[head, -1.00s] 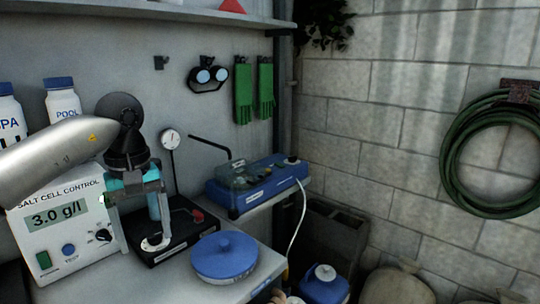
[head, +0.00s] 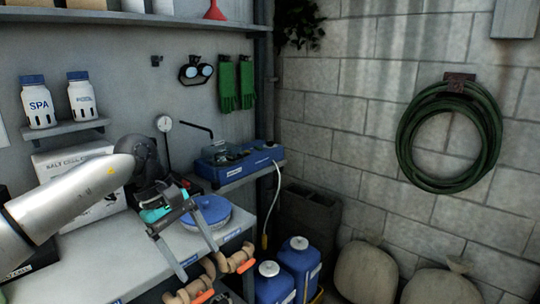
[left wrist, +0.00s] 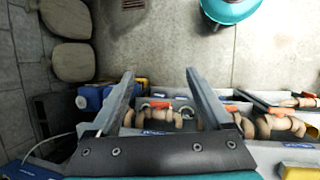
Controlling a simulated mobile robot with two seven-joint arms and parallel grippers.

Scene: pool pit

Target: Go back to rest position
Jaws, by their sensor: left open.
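My left gripper (head: 198,262) is open, its two long grey fingers apart and pointing down and to the right at the front edge of the counter (head: 125,262). In the head view it overlaps the front of the blue round lid (head: 207,212). In the left wrist view the gripper (left wrist: 159,72) shows empty, with bare floor between and beyond its fingertips. My right gripper is in neither view.
The salt cell control box (head: 85,170) stands behind my left arm. Orange-handled valves (head: 235,262) line the counter's front, with blue jugs (head: 300,262) to their right. A green hose (head: 403,150) hangs on the block wall. Open floor (left wrist: 165,40) shows in the wrist view.

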